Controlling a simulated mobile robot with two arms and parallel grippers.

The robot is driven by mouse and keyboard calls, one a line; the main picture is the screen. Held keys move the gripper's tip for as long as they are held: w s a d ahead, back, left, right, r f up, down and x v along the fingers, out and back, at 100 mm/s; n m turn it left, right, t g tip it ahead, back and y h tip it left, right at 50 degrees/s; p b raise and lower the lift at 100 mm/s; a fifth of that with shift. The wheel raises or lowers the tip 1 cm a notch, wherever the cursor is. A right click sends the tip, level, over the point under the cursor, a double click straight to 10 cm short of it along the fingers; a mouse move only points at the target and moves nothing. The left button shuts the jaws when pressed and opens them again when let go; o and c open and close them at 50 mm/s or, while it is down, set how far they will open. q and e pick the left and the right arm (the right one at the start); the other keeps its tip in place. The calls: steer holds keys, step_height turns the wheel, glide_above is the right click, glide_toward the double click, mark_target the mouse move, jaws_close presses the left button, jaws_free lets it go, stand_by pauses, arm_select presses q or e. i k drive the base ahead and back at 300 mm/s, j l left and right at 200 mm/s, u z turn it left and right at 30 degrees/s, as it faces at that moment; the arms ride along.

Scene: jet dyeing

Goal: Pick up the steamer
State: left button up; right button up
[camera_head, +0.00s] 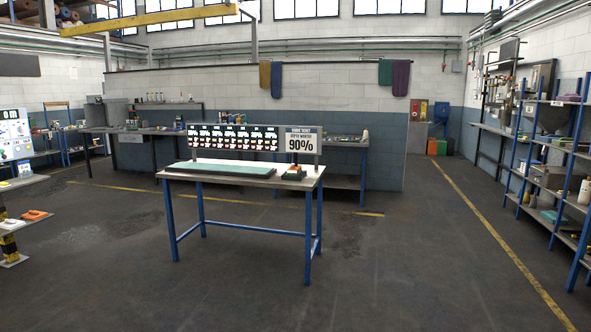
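No object can be clearly recognised as the steamer. A small dark item with some red or orange (293,173) lies at the right end of the blue-legged table (257,183); it is too small to tell what it is. A flat green pad (222,169) lies on the same table, left of that item. Neither of my grippers shows in the head view.
A display board and a "90%" sign (301,142) stand at the table's back edge. A blue shelf rack (553,180) with bottles and boxes stands at the right. Benches line the back wall. Orange items (34,215) are at the left. Open floor (420,260) surrounds the table.

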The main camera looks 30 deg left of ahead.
mark_target(296, 170)
steer(key=i+j+u, duration=0.1)
steer(key=i+u, duration=0.2)
steer(key=i, duration=0.4)
steer(key=i+u, duration=0.25)
steer(key=i, duration=2.15)
steer(key=i+z, duration=0.1)
steer(key=i, duration=0.85)
steer(key=i+j, duration=0.1)
steer(key=i, duration=0.9)
steer(key=i+l+u, duration=0.2)
steer(key=i+u, duration=0.2)
steer(key=i+l+u, duration=0.4)
steer(key=i, duration=0.2)
